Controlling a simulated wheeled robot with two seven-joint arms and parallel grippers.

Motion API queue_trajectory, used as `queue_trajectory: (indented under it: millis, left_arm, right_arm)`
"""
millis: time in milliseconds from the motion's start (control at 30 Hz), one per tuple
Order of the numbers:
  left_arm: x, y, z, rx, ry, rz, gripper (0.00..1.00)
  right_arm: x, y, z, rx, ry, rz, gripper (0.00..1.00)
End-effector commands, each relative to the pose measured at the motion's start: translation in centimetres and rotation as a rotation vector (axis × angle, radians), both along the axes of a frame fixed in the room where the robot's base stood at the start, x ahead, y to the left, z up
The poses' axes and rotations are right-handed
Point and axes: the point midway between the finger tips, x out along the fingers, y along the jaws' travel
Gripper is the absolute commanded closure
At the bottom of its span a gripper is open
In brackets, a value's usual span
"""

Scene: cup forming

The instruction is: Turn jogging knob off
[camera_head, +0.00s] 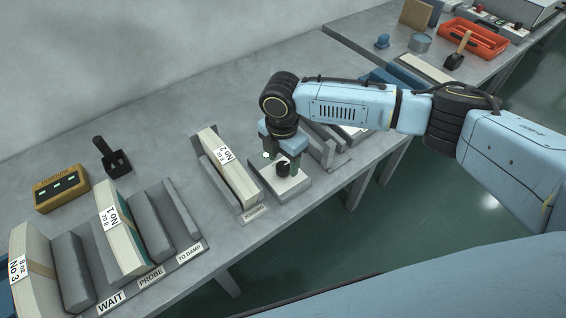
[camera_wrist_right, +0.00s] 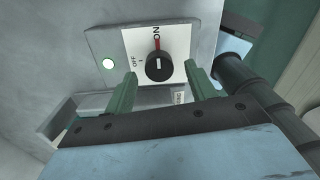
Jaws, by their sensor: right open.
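The jogging knob (camera_wrist_right: 159,66) is a round black knob on a white plate (camera_wrist_right: 183,40) marked ON and OFF. In the right wrist view, a red mark above the knob lines up with ON, and OFF is to its left. In the head view the knob (camera_head: 283,169) sits on a small box on the table. My right gripper (camera_head: 285,158) is directly over it. In the wrist view the green fingers of my right gripper (camera_wrist_right: 160,85) are open, one on each side of the knob, with gaps visible. My left gripper is not in view.
A lit indicator (camera_wrist_right: 109,64) is beside the plate. A holder with a No 2 block (camera_head: 229,165) stands close left of the knob box. Racks with No 1 (camera_head: 122,228) and No 3 blocks and a yellow box (camera_head: 60,188) are further left. An orange tray (camera_head: 472,40) is far right.

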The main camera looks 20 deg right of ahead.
Motion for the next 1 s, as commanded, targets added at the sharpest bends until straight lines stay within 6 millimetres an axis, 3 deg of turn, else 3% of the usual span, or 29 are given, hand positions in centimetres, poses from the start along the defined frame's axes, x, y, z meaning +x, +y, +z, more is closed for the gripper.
queue_trajectory:
  millis: [133,467,833,1000]
  left_arm:
    - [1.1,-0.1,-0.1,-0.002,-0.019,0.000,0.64]
    - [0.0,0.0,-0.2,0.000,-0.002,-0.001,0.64]
    - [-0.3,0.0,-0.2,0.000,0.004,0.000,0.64]
    - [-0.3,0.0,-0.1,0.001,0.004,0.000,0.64]
  right_arm:
    - [-0.1,0.0,-1.4,0.000,0.000,0.001,0.44]
    - [0.0,0.0,-1.7,0.000,-0.001,0.000,0.44]
    - [0.0,0.0,-1.7,-0.001,0.000,0.000,0.89]
    - [0.0,0.0,-1.7,-0.001,0.000,0.008,0.89]
